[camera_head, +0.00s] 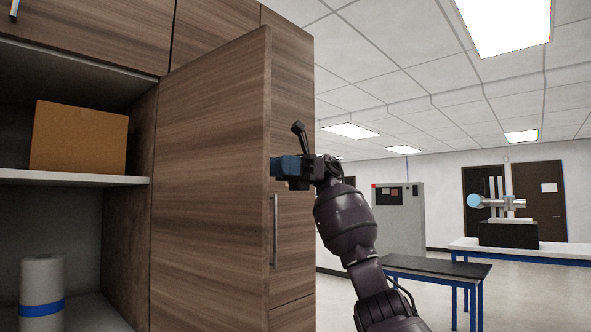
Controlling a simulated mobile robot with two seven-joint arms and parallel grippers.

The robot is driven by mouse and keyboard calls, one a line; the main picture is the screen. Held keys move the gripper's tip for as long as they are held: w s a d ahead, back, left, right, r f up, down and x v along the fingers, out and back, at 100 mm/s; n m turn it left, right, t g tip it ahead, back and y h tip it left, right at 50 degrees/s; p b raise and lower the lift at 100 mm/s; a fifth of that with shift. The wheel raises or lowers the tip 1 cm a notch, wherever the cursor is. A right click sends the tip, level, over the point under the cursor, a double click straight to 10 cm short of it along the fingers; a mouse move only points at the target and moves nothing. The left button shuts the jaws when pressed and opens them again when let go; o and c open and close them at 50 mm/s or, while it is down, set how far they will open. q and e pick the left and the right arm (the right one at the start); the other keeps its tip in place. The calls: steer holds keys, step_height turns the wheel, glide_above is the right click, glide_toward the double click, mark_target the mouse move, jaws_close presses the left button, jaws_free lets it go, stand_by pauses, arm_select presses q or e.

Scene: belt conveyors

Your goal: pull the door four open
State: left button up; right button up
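A tall brown wood-grain door (208,185) stands swung open, with its inner face toward me. Its free edge is on the right, nearer to me. A slim vertical metal handle (275,230) shows just right of that edge. My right gripper (276,166) is at the door's free edge, above the handle. Its blue-grey fingers point left, and their tips are at or behind the edge. I cannot tell whether they touch the door or how far apart they are. My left gripper is not in view.
Left of the door is an open compartment with a cardboard box (79,138) on a white shelf (75,178) and a white roll with a blue band (42,290) below. More cabinet front (292,110) stands behind the door. A dark-topped table (437,267) stands at right.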

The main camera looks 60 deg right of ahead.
steer(key=v, duration=0.7)
steer(key=shift+d, duration=0.2)
stand_by(0.5)
